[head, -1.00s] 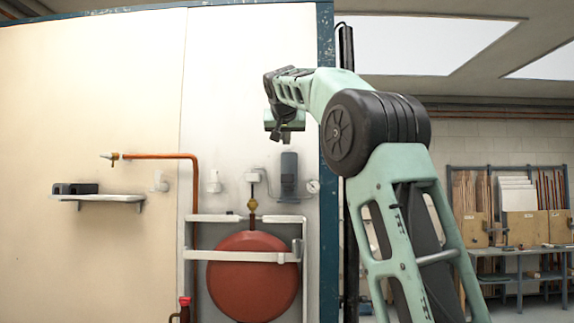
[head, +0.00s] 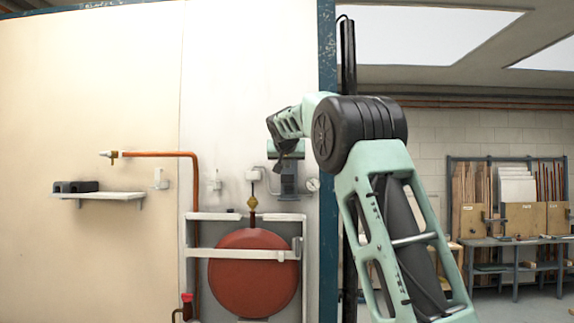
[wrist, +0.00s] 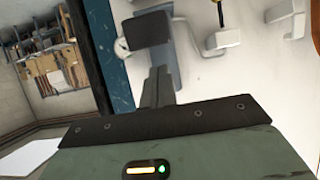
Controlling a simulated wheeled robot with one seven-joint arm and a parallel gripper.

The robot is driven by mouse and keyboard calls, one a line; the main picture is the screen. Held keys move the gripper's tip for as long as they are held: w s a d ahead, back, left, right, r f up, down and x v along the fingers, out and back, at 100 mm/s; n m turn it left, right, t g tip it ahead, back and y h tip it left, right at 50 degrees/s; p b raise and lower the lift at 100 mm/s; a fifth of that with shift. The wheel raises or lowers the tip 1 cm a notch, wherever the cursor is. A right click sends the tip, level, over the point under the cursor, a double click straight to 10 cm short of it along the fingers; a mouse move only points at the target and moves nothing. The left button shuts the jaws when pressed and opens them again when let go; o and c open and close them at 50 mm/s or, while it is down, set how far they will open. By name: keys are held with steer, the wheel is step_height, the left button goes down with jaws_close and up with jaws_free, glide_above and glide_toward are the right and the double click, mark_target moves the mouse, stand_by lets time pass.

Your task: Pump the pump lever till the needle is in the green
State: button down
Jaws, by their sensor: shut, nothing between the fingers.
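A small round white gauge (head: 313,184) is on the wall panel right of a dark grey unit (head: 289,186). It also shows in the wrist view (wrist: 121,46), where its needle and green zone are too small to read. A red-topped upright part (head: 186,299) stands at the bottom left of the tank frame. It may be the pump lever; its lower end is cut off. My gripper (head: 287,165) is shut and empty, in front of the grey unit's upper part.
A red round tank (head: 252,274) sits behind a white frame (head: 235,254). A copper pipe (head: 160,154) runs beside it. A shelf (head: 105,195) juts out at the left. The blue booth edge (head: 328,120) is close to my arm. A workbench (head: 515,241) stands far right.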

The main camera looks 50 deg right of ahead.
steer(key=shift+f, duration=0.9)
steer(key=shift+a+f, duration=0.1)
